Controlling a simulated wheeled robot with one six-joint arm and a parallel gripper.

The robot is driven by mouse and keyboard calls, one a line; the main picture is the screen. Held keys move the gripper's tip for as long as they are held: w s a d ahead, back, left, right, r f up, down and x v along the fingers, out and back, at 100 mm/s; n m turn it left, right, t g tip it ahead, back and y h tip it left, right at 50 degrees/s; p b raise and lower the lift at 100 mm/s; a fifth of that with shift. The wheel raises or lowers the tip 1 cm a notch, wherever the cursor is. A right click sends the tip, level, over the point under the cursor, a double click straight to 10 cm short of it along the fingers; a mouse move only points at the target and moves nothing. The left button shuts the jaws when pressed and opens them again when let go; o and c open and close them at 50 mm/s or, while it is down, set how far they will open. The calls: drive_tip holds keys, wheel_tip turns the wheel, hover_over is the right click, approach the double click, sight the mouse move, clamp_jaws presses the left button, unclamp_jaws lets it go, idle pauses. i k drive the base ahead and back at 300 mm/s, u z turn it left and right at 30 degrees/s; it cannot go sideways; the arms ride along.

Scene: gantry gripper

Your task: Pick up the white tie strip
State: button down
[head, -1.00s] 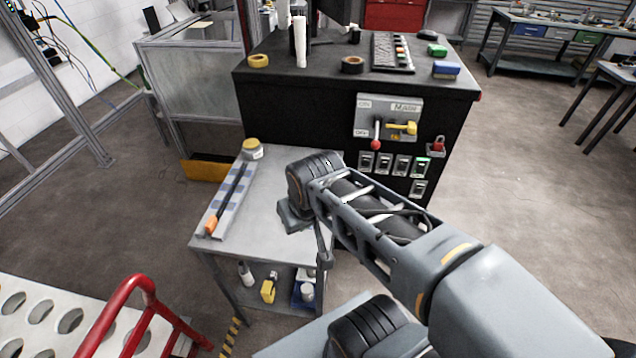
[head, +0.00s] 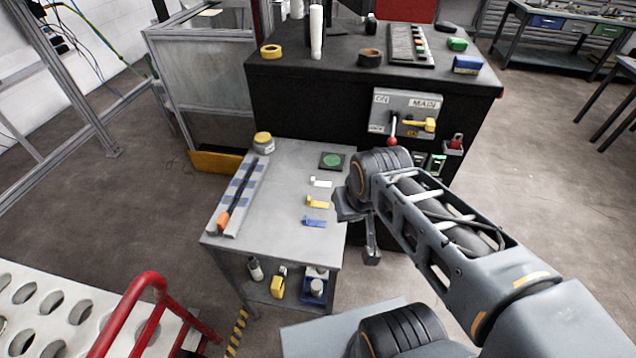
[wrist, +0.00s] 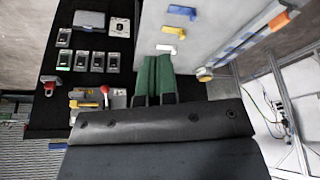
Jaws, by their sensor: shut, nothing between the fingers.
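The white tie strip (head: 320,183) lies on the grey table top, right of its middle. The wrist view shows it too (wrist: 167,48), just beyond my fingertips. A yellow strip (head: 317,202) and a blue strip (head: 314,221) lie in a row nearer the table's front; the wrist view also shows the yellow strip (wrist: 174,31) and the blue strip (wrist: 182,12). My gripper (wrist: 156,60) has its green fingers together, with nothing between them. In the head view it hangs to the right of the table edge, mostly hidden by my arm.
The small table (head: 285,160) also bears a round yellow-lidded container (head: 263,143), a long rail with an orange-handled tool (head: 236,200) and a green round pad (head: 332,160). A black cabinet (head: 310,100) with switches stands behind. A red handrail (head: 130,310) is at lower left.

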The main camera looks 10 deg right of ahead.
sight(313, 183)
drive_tip(key=u, duration=0.05)
drive_tip(key=k, duration=0.5)
drive_tip(key=z, duration=2.1)
drive_tip(key=i, duration=1.3)
drive_tip(key=u, duration=3.4)
drive_tip(key=i, duration=0.5)
